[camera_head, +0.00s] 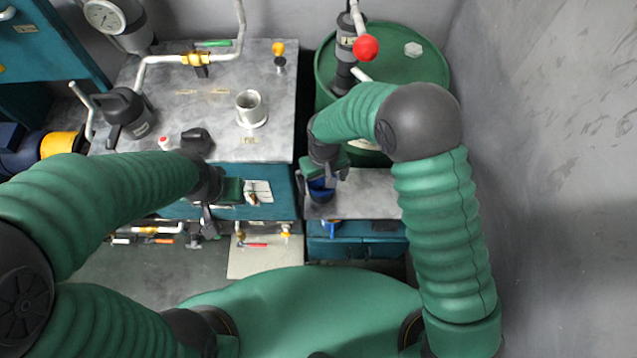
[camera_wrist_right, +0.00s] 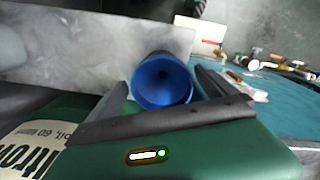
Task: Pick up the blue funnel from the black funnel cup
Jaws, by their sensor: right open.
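The blue funnel (camera_wrist_right: 162,82) shows in the right wrist view with its round mouth facing the camera. In the head view only a small dark blue part of it (camera_head: 321,191) shows beneath my right gripper (camera_head: 326,180). My right gripper is open, and in its wrist view (camera_wrist_right: 165,95) one finger is on each side of the funnel. I cannot tell whether the fingers touch it. The black funnel cup is hidden or cannot be made out. My left gripper (camera_head: 207,214) hangs in front of the teal cabinet, away from the funnel; its opening is unclear.
The funnel is at a low grey-topped teal cabinet (camera_head: 375,195). A green drum (camera_head: 400,62) with a red-knobbed pump (camera_head: 366,47) stands behind. A grey wall (camera_head: 555,150) bounds the right side.

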